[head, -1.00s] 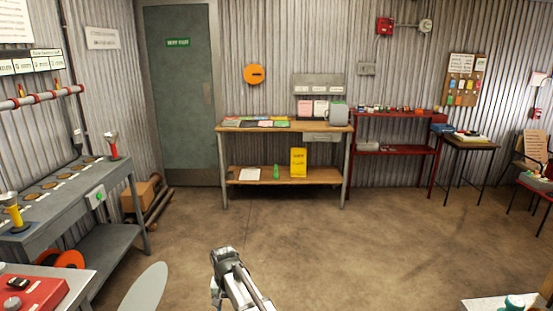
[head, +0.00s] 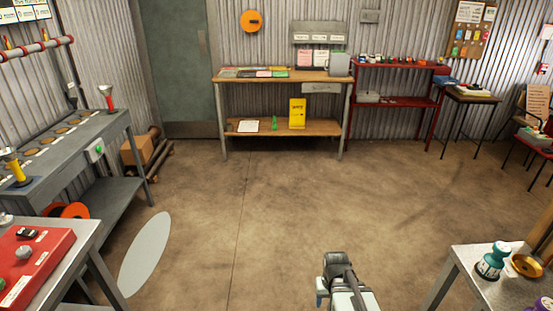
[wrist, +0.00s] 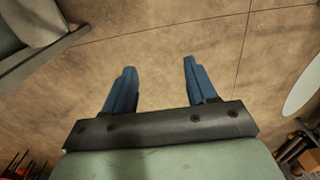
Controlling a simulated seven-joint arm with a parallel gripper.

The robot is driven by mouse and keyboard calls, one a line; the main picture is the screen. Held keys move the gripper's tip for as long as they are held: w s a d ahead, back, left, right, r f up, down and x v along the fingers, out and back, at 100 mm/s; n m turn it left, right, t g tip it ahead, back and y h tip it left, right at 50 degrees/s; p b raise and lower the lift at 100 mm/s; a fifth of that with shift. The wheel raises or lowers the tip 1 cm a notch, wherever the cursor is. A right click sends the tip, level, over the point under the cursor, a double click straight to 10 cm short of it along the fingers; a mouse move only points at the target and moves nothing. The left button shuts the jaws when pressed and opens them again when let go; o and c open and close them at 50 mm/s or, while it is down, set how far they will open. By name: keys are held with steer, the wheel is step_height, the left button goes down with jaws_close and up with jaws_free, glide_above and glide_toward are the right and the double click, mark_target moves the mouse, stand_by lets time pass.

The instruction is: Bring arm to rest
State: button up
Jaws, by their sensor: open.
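My gripper (wrist: 158,85) shows in the wrist view with its two blue fingers spread apart and nothing between them. Bare brown floor lies beyond the fingertips. In the head view my arm (head: 345,285) rises from the bottom edge, right of centre, over open floor. The fingers are mostly hidden there, with only a bit of blue at the left side of the arm's end. The arm touches nothing that I can see.
A grey table (head: 467,277) with a teal-and-white object (head: 492,261) and a brass dish (head: 527,265) stands close on the right. A red panel (head: 30,262) lies on a bench at lower left. A wooden workbench (head: 275,77) stands at the back. The middle floor is clear.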

steer(key=s+f+g, duration=0.3)
steer(key=s+f, duration=0.7)
steer(key=s, duration=0.5)
steer(key=s+f+g, duration=0.3)
steer(key=s+f, duration=0.7)
steer(key=s, duration=0.4)
steer(key=shift+s+f+g, duration=0.2)
steer(key=shift+s+g, duration=0.15)
steer(key=shift+g, duration=0.05)
